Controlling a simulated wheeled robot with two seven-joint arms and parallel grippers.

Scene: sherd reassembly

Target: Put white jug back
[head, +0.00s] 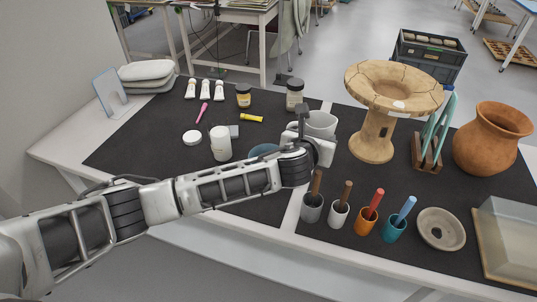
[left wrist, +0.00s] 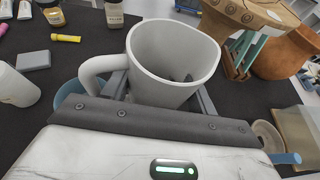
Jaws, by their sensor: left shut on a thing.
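The white jug (head: 321,123) is in the middle of the worktable, partly hidden behind my left gripper in the head view. In the left wrist view the jug (left wrist: 172,60) is upright, with its open mouth tilted toward the camera and its handle at the left. My left gripper (head: 312,140) is shut on the jug, with a finger showing on each side of it in the left wrist view. Whether the jug touches the table is hidden. My right gripper is in neither view.
A blue bowl (head: 262,151) lies just left of the jug, beside a white bottle (head: 221,143). A cracked clay stand (head: 372,135) rises close on the right. Several tool cups, including an orange cup (head: 365,222), stand in front. A terracotta pot (head: 488,143) stands far right.

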